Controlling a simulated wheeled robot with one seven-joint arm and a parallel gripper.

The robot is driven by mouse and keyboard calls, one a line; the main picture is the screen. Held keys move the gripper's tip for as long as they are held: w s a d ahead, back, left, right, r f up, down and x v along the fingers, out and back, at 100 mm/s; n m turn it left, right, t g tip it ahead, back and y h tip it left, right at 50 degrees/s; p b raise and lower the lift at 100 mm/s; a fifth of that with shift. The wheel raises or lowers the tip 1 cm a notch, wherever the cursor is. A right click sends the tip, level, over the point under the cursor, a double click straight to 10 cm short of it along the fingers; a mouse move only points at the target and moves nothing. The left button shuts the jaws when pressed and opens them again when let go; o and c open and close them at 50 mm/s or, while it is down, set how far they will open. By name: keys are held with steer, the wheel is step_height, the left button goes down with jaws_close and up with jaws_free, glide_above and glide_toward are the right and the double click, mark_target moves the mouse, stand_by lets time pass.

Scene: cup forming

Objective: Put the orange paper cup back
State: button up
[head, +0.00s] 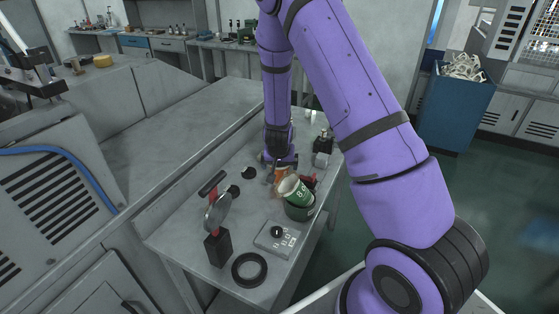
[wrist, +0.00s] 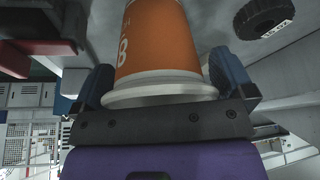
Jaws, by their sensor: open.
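The orange paper cup (wrist: 160,45) stands between the two fingers of my gripper (wrist: 165,78) in the wrist view, its pale rim close to my palm. The fingers are open, one on each side of the cup. In the head view my gripper (head: 279,166) is over the small table, and the orange cup (head: 281,176) shows only as a small patch below it, partly hidden. A green and white paper cup (head: 296,191) leans tilted at the dark green container (head: 299,212), just in front of the orange cup.
The table (head: 180,240) also holds a round mirror-like disc on a black block (head: 217,248), a grey plate (head: 275,240), a black ring (head: 249,270) and a black round part (head: 248,173). A red item (head: 309,181) is right beside the cups.

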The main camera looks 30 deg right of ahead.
steer(key=s+a+r+n+y, duration=0.1)
steer(key=s+a+r, duration=0.3)
steer(key=r, duration=0.6)
steer(key=s+a+r+n+y, duration=0.1)
steer(key=s+a+r+y, duration=0.1)
steer(key=s+r, duration=0.6)
steer(key=s+a+r+n+y, duration=0.1)
steer(key=s+a+r, duration=0.2)
steer(key=r, duration=0.8)
steer(key=s+r+n, duration=0.2)
steer(key=s+r, duration=0.3)
steer(key=s, duration=0.4)
steer(key=s+r+n+t+h, duration=0.1)
steer(key=s+r, duration=0.4)
steer(key=s, duration=0.5)
steer(key=shift+r+n+t+h, duration=0.2)
steer(key=shift+n+t+h, duration=0.1)
steer(key=shift+n, duration=0.1)
